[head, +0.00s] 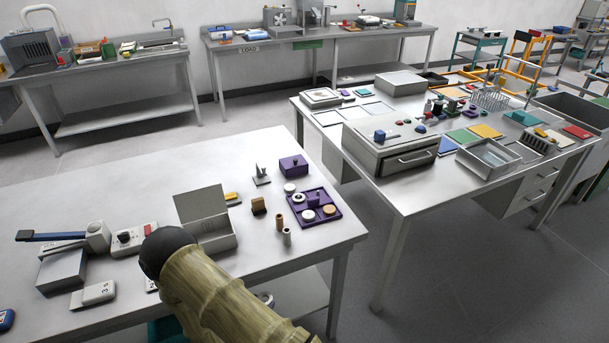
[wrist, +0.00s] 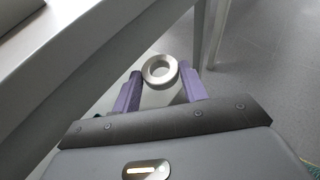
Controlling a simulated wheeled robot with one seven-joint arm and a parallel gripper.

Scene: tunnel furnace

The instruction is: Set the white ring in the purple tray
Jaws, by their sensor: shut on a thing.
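My gripper (wrist: 161,82) has purple fingers and is shut on a pale ring (wrist: 149,78), which looks white-grey and is held at the fingertips with its hole facing the camera. In the wrist view they are beside a table's edge. In the head view my arm hides most of the gripper; a small pale round piece shows past the table's front edge, perhaps the held ring. The purple tray (head: 338,217) lies at the right end of the near table. Pale round pieces and a purple knob-like piece sit in it. Another white ring (head: 289,188) is at its back-left corner.
A purple block with a knob (head: 293,166) stands behind the tray. Small upright cylinders (head: 287,237) stand in front-left of it. An open grey box (head: 205,215) is further left. A table leg (wrist: 217,35) is close to the gripper in the wrist view.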

